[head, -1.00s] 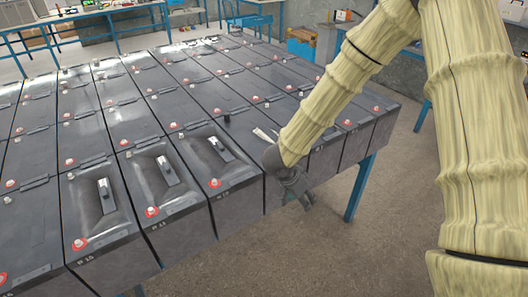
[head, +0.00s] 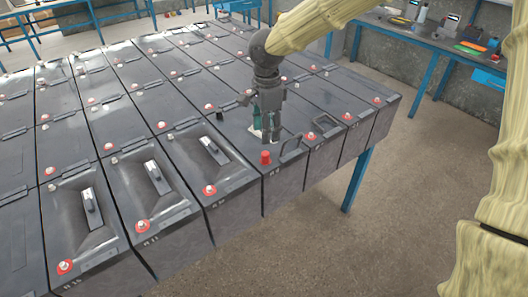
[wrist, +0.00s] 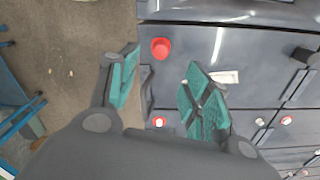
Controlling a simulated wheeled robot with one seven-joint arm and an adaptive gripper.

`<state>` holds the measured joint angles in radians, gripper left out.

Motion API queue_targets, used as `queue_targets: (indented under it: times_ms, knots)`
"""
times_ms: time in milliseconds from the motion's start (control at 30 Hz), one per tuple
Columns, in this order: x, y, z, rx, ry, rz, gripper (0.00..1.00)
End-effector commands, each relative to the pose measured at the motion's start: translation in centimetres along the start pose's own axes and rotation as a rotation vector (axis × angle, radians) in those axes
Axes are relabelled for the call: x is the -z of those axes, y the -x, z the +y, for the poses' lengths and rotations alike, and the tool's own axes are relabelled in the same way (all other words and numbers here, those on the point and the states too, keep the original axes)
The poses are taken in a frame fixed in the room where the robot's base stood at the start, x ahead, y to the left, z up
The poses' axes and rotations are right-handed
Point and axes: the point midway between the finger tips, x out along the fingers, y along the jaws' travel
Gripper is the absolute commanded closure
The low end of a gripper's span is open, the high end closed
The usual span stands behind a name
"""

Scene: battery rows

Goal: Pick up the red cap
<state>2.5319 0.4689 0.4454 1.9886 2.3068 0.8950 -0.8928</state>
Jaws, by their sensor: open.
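The red cap (head: 265,158) stands upright on the front end of a dark battery, near the table's right front edge. In the wrist view the red cap (wrist: 160,48) lies beyond the fingertips, between their lines. My gripper (head: 266,138) points down over the same battery, just behind the cap in the head view. Its teal-padded fingers (wrist: 160,80) are apart in the wrist view with nothing between them. The cap is clear of both fingers as far as I can see.
Rows of dark batteries (head: 185,150) with red-ringed terminals and raised handles cover the table. A black cap (head: 219,116) stands left of my gripper. A small white piece (wrist: 225,77) lies on the battery by one finger. Open floor (head: 330,245) is at the right front.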

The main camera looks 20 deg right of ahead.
Motion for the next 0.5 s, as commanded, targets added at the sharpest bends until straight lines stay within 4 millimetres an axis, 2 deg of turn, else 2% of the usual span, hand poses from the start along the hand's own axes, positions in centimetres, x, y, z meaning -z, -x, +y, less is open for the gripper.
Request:
queue_targets:
  times_ms: [200, 500]
  knots:
    - [-0.9, -3.1, -0.2, -0.004, 0.016, 0.005, 0.51]
    - [-0.8, -4.9, -0.2, -0.003, 0.016, 0.005, 0.51]
